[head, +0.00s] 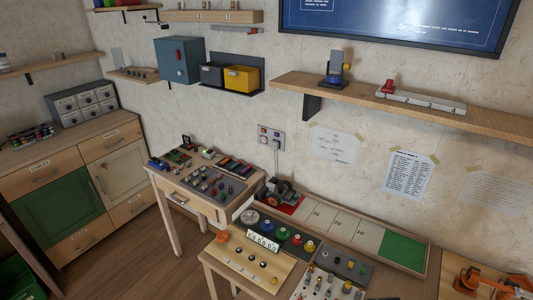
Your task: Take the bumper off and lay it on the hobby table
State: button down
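A small dark wheeled vehicle (281,191) stands near the red square (288,207) at the left end of a long board. A cable runs up behind it to the wall socket. A bumper on it is too small to tell apart. Two small wooden tables could be the hobby table, and I cannot tell which is meant: one at centre left (178,193) carries small parts and trays, and one at bottom centre (222,270) carries a wooden board and a grey peg block. My gripper is not clearly in view.
The long board (340,226) has numbered pale squares and a green end. Orange and black items (485,284), unclear, lie at bottom right. A shelf (440,106) juts out above. A wooden cabinet (75,190) stands left. Floor shows between the cabinet and the tables.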

aim_at(271, 185)
jog(key=i+j+z, duration=0.15)
jog(key=j, duration=0.4)
jog(key=i+j+z, duration=0.15)
jog(key=j, duration=0.4)
jog(key=i+j+z, duration=0.15)
jog(key=j, duration=0.45)
jog(key=i+j+z, duration=0.15)
jog(key=j, duration=0.45)
jog(key=i+j+z, duration=0.15)
jog(key=j, duration=0.45)
jog(key=i+j+z, duration=0.1)
jog(key=j, duration=0.3)
jog(key=i+j+z, duration=0.1)
jog(key=j, duration=0.35)
jog(key=j+z, duration=0.15)
jog(key=j, duration=0.3)
jog(key=i+j+z, duration=0.2)
jog(key=i+j, duration=0.6)
jog(key=i, duration=0.15)
